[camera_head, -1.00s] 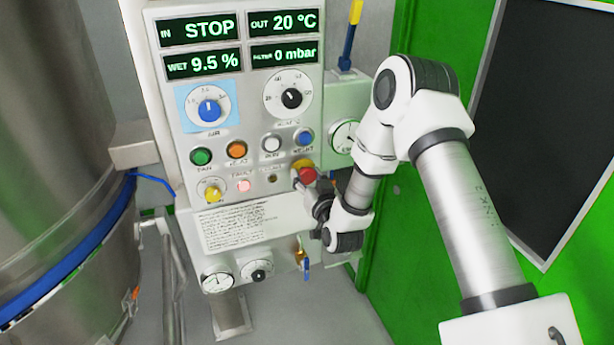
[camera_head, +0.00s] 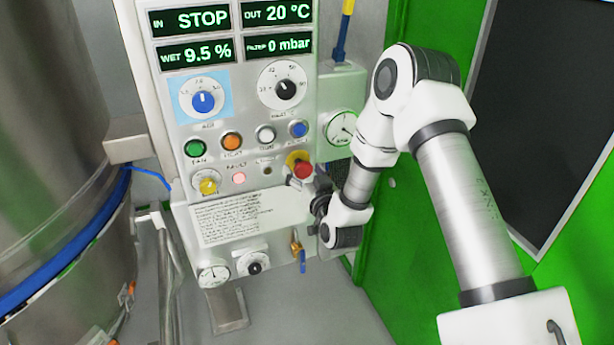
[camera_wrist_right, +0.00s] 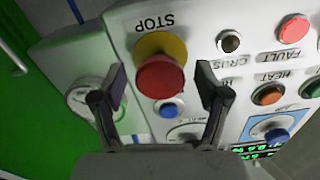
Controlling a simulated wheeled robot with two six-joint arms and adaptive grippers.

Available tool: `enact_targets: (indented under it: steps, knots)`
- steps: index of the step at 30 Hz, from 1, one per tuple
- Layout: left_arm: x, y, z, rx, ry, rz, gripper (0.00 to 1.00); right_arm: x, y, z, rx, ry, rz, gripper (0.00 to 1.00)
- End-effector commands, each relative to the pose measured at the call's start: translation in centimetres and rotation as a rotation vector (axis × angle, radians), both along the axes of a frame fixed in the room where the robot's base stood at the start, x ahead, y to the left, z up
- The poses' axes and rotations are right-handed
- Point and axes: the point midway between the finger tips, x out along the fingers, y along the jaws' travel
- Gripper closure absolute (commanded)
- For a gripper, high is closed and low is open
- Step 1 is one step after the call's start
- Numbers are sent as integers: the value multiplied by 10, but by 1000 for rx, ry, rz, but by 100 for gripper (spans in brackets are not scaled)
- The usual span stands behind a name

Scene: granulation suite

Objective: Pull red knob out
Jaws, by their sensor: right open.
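The red knob (camera_head: 303,170) is a round red mushroom button on a yellow base, low on the right side of the control panel (camera_head: 270,215). In the right wrist view the red knob (camera_wrist_right: 160,77) sits between and ahead of the fingertips, with "STOP" printed on its far side. My right gripper (camera_head: 299,180) is at the panel by the knob; it also shows in the right wrist view (camera_wrist_right: 160,80), its two fingers spread on either side of the knob with visible gaps. Whether the tips reach level with the knob is hard to tell. My left gripper is out of view.
A steel vessel (camera_head: 50,120) fills the left side. A small valve (camera_head: 297,247) hangs below.

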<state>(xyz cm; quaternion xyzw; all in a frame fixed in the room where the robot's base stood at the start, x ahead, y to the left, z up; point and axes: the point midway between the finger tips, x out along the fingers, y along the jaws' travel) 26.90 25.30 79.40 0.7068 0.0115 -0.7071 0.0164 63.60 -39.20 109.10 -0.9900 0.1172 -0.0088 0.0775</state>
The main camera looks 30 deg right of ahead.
Motion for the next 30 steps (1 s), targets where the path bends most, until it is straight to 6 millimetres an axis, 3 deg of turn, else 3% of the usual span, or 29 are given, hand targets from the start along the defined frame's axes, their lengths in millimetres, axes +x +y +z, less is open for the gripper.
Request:
enact_targets:
  steps: [5,12,16,20,30]
  knots:
    - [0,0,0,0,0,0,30,-25,6,-1,3,4,-1,26]
    - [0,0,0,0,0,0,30,-85,20,-1,3,5,0,26]
    - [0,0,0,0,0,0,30,-108,26,-1,2,4,1,26]
    - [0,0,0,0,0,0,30,-117,28,0,1,1,-1,26]
    - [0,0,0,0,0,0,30,-117,28,0,0,0,0,26]
